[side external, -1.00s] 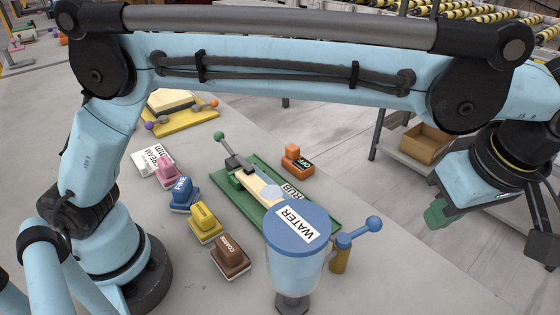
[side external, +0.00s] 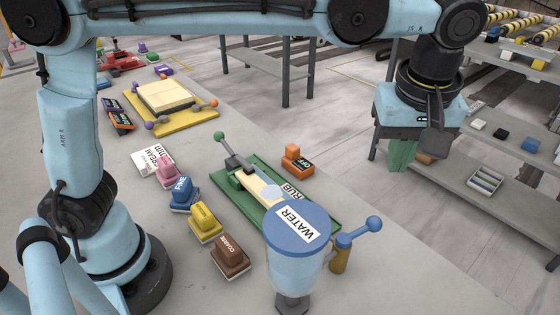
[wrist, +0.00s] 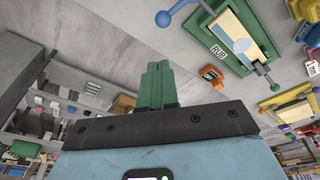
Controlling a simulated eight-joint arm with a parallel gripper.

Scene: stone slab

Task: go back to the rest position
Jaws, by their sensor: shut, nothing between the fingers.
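My gripper (side external: 402,154) hangs at the right in the side external view, past the slab's edge and in front of a grey shelf. Its green fingers are shut with nothing between them, and they show together in the wrist view (wrist: 157,84). It is well away from the green board (side external: 222,183) marked RUB, which lies on the stone slab (side external: 110,190). The board also shows at the upper right of the wrist view (wrist: 206,38).
A blue-lidded WATER container (side external: 298,262) stands at the slab's front. Blue (side external: 184,194), yellow (side external: 205,223) and brown (side external: 231,256) blocks line the board's left. An orange OFF block (side external: 297,161) sits right of it. A grey shelf (side external: 450,185) stands at right.

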